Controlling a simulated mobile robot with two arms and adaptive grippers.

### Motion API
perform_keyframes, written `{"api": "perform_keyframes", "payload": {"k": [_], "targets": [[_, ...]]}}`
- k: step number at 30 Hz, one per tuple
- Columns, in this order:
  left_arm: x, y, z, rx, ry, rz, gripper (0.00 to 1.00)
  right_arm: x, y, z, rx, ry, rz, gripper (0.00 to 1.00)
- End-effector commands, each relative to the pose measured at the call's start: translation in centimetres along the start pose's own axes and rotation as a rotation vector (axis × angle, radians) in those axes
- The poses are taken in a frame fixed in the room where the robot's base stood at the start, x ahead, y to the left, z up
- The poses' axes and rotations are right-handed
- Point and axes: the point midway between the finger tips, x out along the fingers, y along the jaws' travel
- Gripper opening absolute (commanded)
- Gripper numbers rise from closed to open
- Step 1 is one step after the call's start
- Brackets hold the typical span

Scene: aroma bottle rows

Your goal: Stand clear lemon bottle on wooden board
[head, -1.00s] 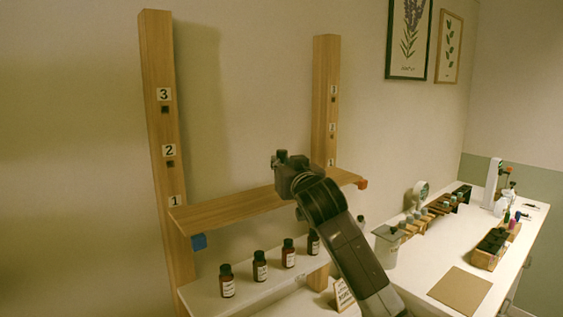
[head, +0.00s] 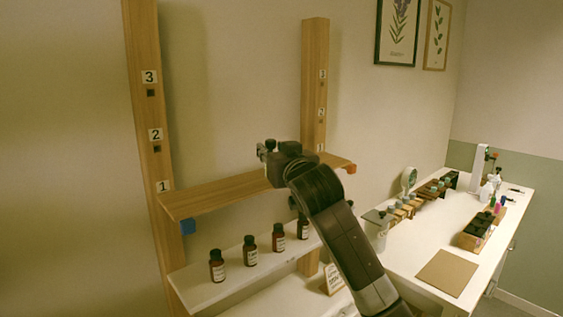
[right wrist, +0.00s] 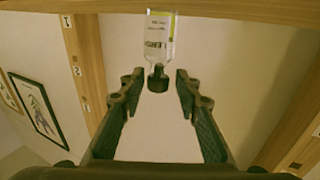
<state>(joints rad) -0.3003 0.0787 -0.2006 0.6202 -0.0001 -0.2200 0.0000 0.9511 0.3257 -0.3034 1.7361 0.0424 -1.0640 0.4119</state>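A clear bottle (right wrist: 161,35) with a pale label and a black cap shows in the right wrist view. That view is upside down, so the bottle is upright. Its base appears to rest on the wooden board (right wrist: 225,10), which also shows in the head view (head: 220,193). My right gripper (right wrist: 159,80) is open. Its two fingers stand apart on either side of the bottle's cap, with gaps to both. In the head view my right gripper (head: 267,150) is over the board and the bottle cannot be made out there. My left gripper is not in view.
Wooden posts numbered 1 to 3 flank the board (head: 150,110). Several brown bottles (head: 250,251) stand on a white shelf (head: 205,291) below. A white counter (head: 415,250) at right holds racks, a brown mat (head: 447,272) and a dark-filled wooden box (head: 478,232).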

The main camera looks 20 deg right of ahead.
Motion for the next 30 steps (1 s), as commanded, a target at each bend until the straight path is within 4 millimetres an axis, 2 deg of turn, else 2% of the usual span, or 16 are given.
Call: {"api": "perform_keyframes", "payload": {"k": [1,6,13,19,30], "targets": [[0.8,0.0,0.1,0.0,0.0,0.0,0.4,-1.1,0.0,0.3,0.0,0.004,-0.001,0.31],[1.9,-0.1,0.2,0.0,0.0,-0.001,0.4,-4.5,0.0,0.3,-0.001,0.004,0.0,0.31],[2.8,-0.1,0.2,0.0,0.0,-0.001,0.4,-8.0,0.1,0.1,0.0,0.003,0.001,0.31],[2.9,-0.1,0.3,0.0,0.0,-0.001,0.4,-9.1,0.1,0.1,0.0,0.0,0.001,0.31],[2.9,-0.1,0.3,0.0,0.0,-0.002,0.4,-9.2,0.1,0.0,0.0,0.0,0.001,0.31]]}}
